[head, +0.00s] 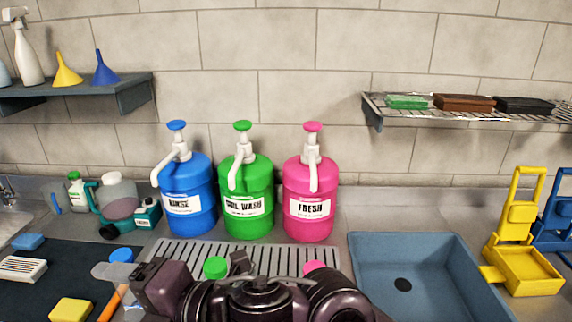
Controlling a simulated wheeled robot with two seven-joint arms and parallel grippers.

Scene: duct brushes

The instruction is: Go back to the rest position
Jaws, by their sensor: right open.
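My right gripper (118,287) is at the lower left, at the end of my dark arm, which crosses the bottom middle. Its pale fingers point left and are apart, with no thing seen held between them. It is close to a blue cap (121,256) and an orange stick (112,303); whether it touches either I cannot tell. My arm hides part of the grated drain strip (190,250) and what is below a green cap (215,267) and a pink cap (313,266). My left gripper is not seen.
Blue (188,200), green (246,200) and pink (310,200) pump jugs stand behind the grating. A blue-grey basin (405,242) and yellow wringer (524,270) are at right. A yellow sponge (70,309) lies on a dark mat (35,290). Shelves (120,92) (372,110) overhang both sides.

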